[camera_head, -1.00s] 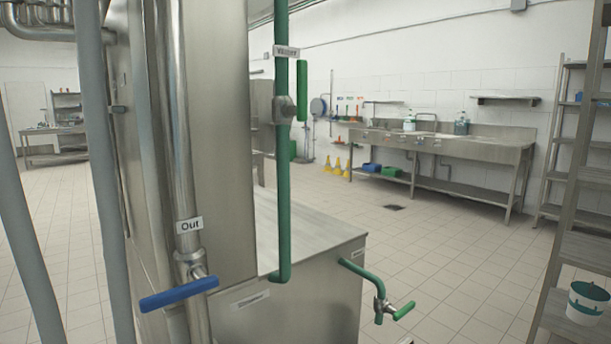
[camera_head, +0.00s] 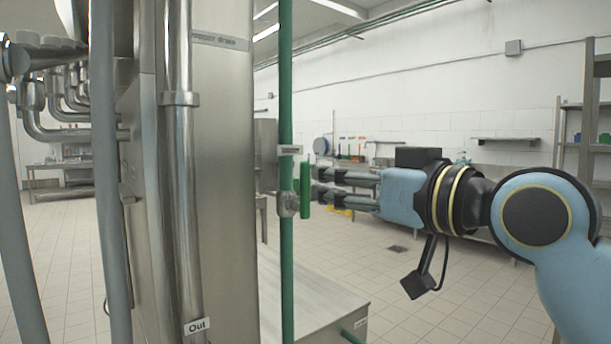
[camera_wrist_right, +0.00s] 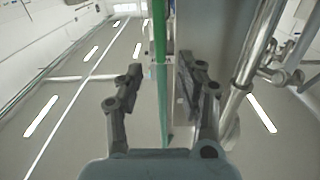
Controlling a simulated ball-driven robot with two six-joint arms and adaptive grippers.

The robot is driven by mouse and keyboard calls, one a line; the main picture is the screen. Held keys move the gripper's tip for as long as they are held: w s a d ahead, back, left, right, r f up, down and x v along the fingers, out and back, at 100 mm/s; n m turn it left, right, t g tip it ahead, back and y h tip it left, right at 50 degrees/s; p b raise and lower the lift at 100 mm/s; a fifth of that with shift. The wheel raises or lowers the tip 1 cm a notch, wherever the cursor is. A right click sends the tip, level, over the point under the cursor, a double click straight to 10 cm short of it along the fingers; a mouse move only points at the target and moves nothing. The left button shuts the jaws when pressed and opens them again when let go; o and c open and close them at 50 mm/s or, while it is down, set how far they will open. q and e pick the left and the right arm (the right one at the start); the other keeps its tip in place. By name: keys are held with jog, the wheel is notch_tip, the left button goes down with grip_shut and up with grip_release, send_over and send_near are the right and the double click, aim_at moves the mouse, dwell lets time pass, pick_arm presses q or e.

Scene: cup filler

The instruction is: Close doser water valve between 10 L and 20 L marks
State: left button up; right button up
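The water valve has a green lever handle (camera_head: 305,188) on a metal body (camera_head: 288,204), set in a vertical green pipe (camera_head: 286,90). The handle stands upright, parallel to the pipe. A small label tag (camera_head: 289,150), seen nearly edge-on, sits above it. My right gripper (camera_head: 316,183) comes in from the right, its fingers pointing left and their tips close beside the handle. In the right wrist view the fingers (camera_wrist_right: 158,75) are apart, with a green vertical strip (camera_wrist_right: 160,40) showing between them. Contact with the handle cannot be told. My left gripper is out of view.
A steel column (camera_head: 222,180) stands left of the green pipe, with a pipe labelled "Out" (camera_head: 197,326) on it. A steel tabletop (camera_head: 320,300) lies below. A sink counter and shelves (camera_head: 590,125) stand far back. The 10 L and 20 L marks are not visible.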

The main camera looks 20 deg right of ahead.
aim_at(307, 177)
jog(key=p+x, duration=0.1)
jog(key=x, duration=0.6)
jog(key=shift+w+a+f, duration=0.1)
jog(key=shift+w+a, duration=0.05)
jog(key=shift+w, duration=0.15)
grip_shut()
